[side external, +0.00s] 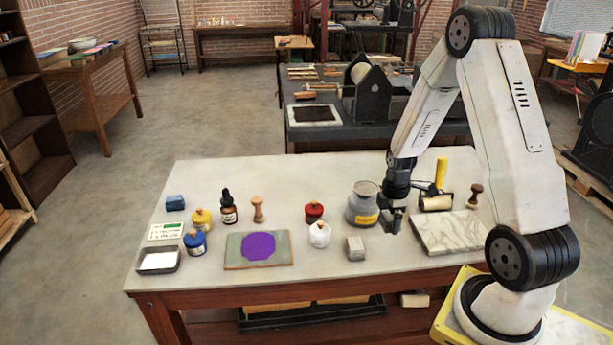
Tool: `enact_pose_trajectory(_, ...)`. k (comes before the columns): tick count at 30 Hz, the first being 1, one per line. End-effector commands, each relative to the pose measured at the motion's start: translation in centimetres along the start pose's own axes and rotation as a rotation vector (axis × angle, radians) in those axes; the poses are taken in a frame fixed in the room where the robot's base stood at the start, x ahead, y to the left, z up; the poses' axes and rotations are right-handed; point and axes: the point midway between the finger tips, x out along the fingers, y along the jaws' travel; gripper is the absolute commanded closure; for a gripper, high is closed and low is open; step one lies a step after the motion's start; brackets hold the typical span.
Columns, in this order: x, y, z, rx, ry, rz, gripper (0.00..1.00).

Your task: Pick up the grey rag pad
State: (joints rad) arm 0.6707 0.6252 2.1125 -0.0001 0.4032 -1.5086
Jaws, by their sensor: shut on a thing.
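My gripper (393,212) is at the right of the centre of the table, just right of the grey jar with the yellow label (362,206). It points down and is shut on a small dark grey piece (393,224), which looks like the grey rag pad. The fingers hide part of it, and its edges are hard to make out. I cannot tell how far it is above the table. A pale grey block (355,249) sits on the table to the lower left of my gripper, apart from it.
A marbled slab (450,233) lies right of my gripper, with a yellow-handled roller (438,186) and a wooden stamp (475,195) behind. The front middle of the table is clear.

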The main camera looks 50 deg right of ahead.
Motion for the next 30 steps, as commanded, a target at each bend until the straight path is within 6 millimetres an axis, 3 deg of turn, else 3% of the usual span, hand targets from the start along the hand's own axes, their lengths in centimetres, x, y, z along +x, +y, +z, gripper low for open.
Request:
enact_pose_trajectory(6,-0.89,-0.06,0.0,0.0,0.0,-0.001,0.67)
enact_pose_trajectory(21,-0.94,-0.04,0.0,0.0,0.0,-0.001,0.67)
enact_pose_trajectory(22,-0.94,-0.04,0.0,0.0,0.0,-0.001,0.19)
enact_pose_trajectory(25,-0.94,-0.04,0.0,0.0,0.0,-0.001,0.51)
enact_pose_trajectory(26,-0.94,-0.04,0.0,0.0,0.0,-0.001,0.57)
enact_pose_trajectory(30,-0.98,0.11,-0.02,0.0,0.0,0.0,0.57)
